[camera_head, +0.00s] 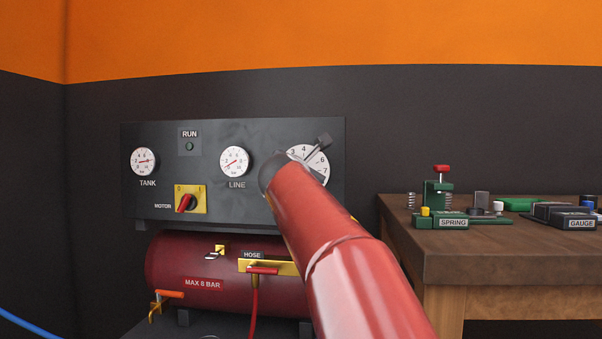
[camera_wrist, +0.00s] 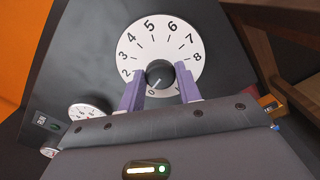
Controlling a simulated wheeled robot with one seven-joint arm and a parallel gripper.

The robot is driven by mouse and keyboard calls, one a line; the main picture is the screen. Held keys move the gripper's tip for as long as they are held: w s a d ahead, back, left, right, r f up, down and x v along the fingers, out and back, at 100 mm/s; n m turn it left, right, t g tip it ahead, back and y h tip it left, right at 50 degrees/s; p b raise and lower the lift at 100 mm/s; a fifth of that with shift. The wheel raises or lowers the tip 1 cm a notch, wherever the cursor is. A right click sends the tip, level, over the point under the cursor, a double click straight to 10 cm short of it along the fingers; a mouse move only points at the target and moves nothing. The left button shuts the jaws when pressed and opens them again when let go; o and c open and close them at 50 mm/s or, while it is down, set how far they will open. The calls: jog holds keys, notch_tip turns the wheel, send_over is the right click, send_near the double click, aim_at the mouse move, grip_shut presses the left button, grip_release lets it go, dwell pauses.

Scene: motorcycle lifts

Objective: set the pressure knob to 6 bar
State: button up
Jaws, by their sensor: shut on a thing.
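My gripper (camera_wrist: 160,70) is shut on the knob, one purple finger on each side. In the head view the dial (camera_head: 319,163) shows only in part, and my red arm hides the knob. The LINE gauge (camera_head: 235,161) has its needle pointing lower left.
The black panel (camera_head: 230,135) also carries the TANK gauge (camera_head: 144,161), a RUN lamp (camera_head: 189,146) and a red MOTOR switch (camera_head: 186,203). Below is a red tank (camera_head: 190,262) with a hose valve (camera_head: 262,270). A wooden bench (camera_head: 480,240) with tools stands at right.

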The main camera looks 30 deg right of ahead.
jog(key=shift+f+m+b, duration=0.2)
jog(key=shift+m+b, duration=1.85)
jog(key=shift+m, duration=5.95)
jog(key=shift+f+m+b, duration=0.2)
jog(key=shift+m+b, duration=1.85)
jog(key=shift+m, duration=5.95)
jog(key=shift+w, duration=0.1)
jog(key=o, duration=1)
jog(key=shift+r, duration=0.1)
jog(key=shift+c, duration=0.2)
jog(key=v, duration=0.8)
jog(key=shift+b, duration=0.45)
